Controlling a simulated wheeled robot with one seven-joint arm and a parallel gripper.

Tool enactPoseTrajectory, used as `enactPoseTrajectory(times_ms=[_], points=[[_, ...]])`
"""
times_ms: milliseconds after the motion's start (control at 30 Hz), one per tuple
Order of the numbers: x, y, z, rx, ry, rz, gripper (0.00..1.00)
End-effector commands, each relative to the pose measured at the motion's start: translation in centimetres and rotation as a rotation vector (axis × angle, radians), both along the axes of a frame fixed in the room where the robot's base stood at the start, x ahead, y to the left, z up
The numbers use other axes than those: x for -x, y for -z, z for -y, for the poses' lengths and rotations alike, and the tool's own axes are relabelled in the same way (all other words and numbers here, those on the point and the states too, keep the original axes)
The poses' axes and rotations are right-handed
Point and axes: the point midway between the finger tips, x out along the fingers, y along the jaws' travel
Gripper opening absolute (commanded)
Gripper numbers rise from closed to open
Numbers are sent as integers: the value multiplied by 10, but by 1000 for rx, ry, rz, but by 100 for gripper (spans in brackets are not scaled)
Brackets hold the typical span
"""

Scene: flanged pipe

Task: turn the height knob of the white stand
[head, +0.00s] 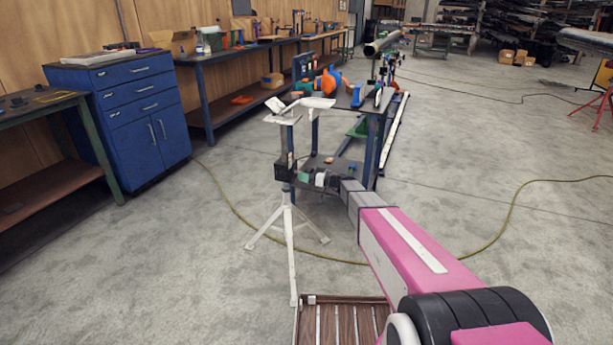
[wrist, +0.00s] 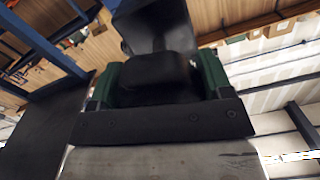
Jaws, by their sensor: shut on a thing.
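The white stand (head: 289,235) stands upright on tripod legs, with a V-shaped white head (head: 300,108) on top and a dark collar on its post. My gripper (head: 296,177) reaches the post from the right at the collar's height. In the wrist view, the green fingers of my gripper (wrist: 160,80) are on either side of a dark block, the height knob (wrist: 158,72), and are shut on it. A dark post rises behind it. In the head view the knob is mostly hidden by my gripper, and its turn angle cannot be read.
A work table (head: 345,100) with orange and blue tools stands just behind the stand. A blue cabinet (head: 130,115) and a long workbench (head: 235,52) line the left wall. A yellow hose (head: 235,213) crosses the floor. Open floor lies left and right of the stand.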

Motion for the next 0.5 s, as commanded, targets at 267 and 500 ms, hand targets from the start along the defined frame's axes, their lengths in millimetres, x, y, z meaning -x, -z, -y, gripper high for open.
enactPoseTrajectory(times_ms=[267,500], points=[[0,0,0,-84,-1,-236,49],[0,0,0,-160,-1,-449,49]])
